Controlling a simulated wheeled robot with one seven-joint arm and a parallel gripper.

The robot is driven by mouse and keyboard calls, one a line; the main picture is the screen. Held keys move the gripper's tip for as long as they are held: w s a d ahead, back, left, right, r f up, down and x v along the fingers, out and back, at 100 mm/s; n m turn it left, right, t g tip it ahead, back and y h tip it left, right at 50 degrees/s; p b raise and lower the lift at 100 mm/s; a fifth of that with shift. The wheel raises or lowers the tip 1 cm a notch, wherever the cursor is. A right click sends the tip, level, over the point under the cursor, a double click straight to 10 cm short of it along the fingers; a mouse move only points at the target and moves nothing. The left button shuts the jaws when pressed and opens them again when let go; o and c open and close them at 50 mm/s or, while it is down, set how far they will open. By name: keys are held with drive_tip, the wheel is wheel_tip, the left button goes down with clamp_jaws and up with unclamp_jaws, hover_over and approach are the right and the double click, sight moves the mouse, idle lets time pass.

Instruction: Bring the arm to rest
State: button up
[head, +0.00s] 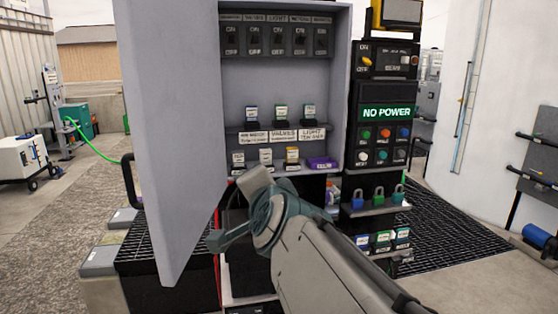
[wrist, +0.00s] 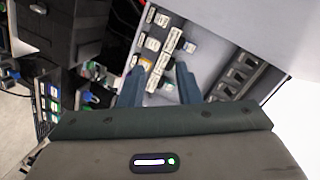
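My arm (head: 325,262) reaches up from the lower right in the head view, in front of an open grey cabinet (head: 283,88). Its teal end stands just below the cabinet's lower shelf, near the edge of the open door. In the wrist view, my gripper (wrist: 158,77) shows two teal fingers set apart, with nothing held between them. The fingers point toward the cabinet interior, where labels and small blocks show. I cannot tell exactly how far the fingertips are from the shelf.
The cabinet door (head: 172,130) hangs open on the left, close to my arm's end. A panel reading NO POWER (head: 387,113) stands to the right, above several padlocks (head: 378,197). A purple item (head: 321,162) lies on the lower shelf. Grating (head: 450,235) covers the floor at right.

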drive_tip(key=s+d+f+n+g+h, duration=0.2)
drive_tip(key=s+d+f+n+g, duration=0.3)
drive_tip(key=s+d+f, duration=0.3)
drive_tip(key=s+d+f+n+g+h+b, duration=0.1)
drive_tip(key=s+d+f+n+g, duration=0.3)
drive_tip(key=s+d+f, duration=0.5)
wheel_tip(320, 180, down, 6)
drive_tip(key=shift+d+r+n+g+h, duration=0.25)
drive_tip(key=shift+d+n+g+h, duration=0.2)
drive_tip(key=shift+d+g, duration=0.55)
